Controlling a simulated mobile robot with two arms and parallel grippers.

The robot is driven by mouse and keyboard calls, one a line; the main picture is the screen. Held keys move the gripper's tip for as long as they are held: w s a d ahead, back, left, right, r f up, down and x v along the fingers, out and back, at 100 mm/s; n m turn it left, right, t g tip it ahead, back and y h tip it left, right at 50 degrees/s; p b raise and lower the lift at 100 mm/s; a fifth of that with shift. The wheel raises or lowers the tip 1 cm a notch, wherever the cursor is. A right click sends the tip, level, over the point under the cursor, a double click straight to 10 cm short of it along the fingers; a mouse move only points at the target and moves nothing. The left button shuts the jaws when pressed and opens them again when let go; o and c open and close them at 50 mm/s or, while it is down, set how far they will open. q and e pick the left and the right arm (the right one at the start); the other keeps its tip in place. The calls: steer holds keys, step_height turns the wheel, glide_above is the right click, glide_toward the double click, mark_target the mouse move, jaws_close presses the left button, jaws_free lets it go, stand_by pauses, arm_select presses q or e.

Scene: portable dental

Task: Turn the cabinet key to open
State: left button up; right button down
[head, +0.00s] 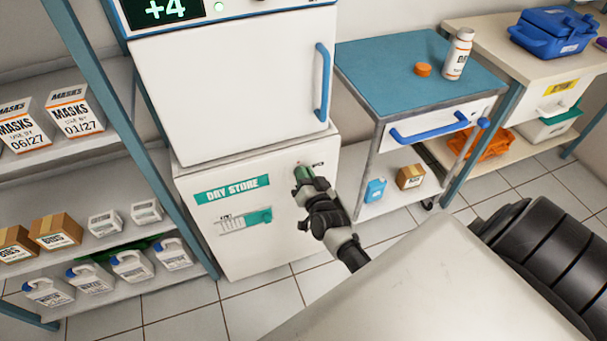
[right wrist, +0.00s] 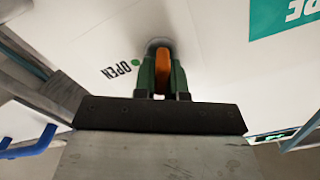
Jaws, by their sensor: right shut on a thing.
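The white cabinet (head: 235,246) labelled DRY STORE stands under a white fridge-like unit, and its door looks closed. My right gripper (head: 303,174) is at the upper right of the cabinet's front. In the right wrist view its green fingers are shut on an orange key (right wrist: 161,78), which sits at a round grey lock (right wrist: 159,45). The key is hidden by the gripper in the head view. My left gripper is not in view.
A blue-topped cart (head: 400,75) with a white bottle (head: 458,54) and orange cap (head: 423,70) stands right of the cabinet. A shelf (head: 95,262) with boxes and jugs stands on the left. Tiled floor (head: 262,308) is free in front.

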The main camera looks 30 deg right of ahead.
steer(key=m, duration=0.4)
steer(key=shift+s+d+f+m+b, duration=0.1)
steer(key=shift+d+f+m+b, duration=0.1)
steer(key=shift+f+m+b, duration=0.1)
steer(key=shift+m, duration=0.5)
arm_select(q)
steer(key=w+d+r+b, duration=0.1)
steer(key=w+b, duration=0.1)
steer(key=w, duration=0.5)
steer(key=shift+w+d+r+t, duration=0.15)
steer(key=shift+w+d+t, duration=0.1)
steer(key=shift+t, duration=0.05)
arm_select(e)
steer(key=shift+d+f+m, duration=0.1)
steer(key=shift+f+m, duration=0.05)
steer(key=shift+m, duration=1.45)
steer(key=shift+f+m, duration=0.15)
steer(key=shift+m, duration=1.45)
steer(key=c, duration=1.2)
jaws_free()
